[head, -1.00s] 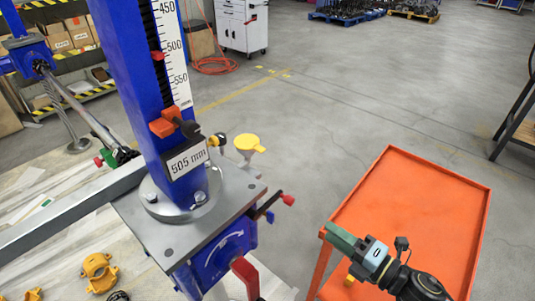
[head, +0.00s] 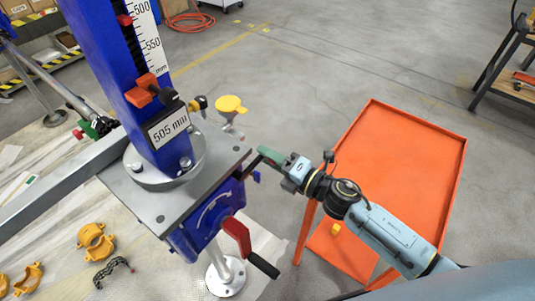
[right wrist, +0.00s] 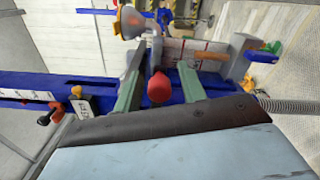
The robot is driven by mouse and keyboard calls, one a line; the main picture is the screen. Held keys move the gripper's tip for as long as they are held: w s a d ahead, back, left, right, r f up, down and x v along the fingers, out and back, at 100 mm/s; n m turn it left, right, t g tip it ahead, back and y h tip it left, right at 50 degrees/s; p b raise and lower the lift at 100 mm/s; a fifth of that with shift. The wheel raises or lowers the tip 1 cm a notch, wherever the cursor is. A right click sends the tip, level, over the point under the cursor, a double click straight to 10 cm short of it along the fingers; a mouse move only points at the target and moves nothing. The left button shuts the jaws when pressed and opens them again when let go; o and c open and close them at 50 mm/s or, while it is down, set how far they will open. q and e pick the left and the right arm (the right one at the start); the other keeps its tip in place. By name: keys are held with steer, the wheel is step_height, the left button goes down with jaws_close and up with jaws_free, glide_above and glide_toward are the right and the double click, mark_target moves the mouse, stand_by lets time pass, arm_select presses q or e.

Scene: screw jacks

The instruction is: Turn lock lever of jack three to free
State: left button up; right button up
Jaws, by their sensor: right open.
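The blue screw jack (head: 109,70) stands upright at the left of the head view, with a scale and a "505 mm" plate (head: 168,129). No number shows that tells which jack it is. My right gripper (head: 268,158) is open at the right side of the jack's head, pointing left. In the right wrist view, the red knob of the lock lever (right wrist: 159,87) lies between the two green fingers, apparently not gripped. In the head view the gripper hides most of this lever. My left gripper is out of view.
A red crank with a black handle (head: 236,235) juts out below the gripper. A yellow funnel cup (head: 231,104) sits behind it. An orange cart (head: 415,160) stands under my right arm. Yellow clamps (head: 90,236) lie on the floor at left.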

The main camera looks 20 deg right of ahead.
mark_target(239, 191)
steer(key=shift+w+a, duration=0.25)
steer(key=shift+w, duration=0.1)
jaws_close()
stand_by(0.3)
steer(key=shift+s+a+f+m+p, duration=0.35)
steer(key=shift+s+a+f+m, duration=0.85)
steer(key=shift+m, duration=1.55)
steer(key=shift+s+a+f+m+p, duration=0.4)
steer(key=shift+a+f+m, duration=0.4)
steer(key=shift+f+m, duration=1.45)
steer(key=shift+s+a+f+m+p, duration=0.3)
steer(key=shift+s+a+f+m, duration=0.65)
steer(key=shift+m, duration=2.35)
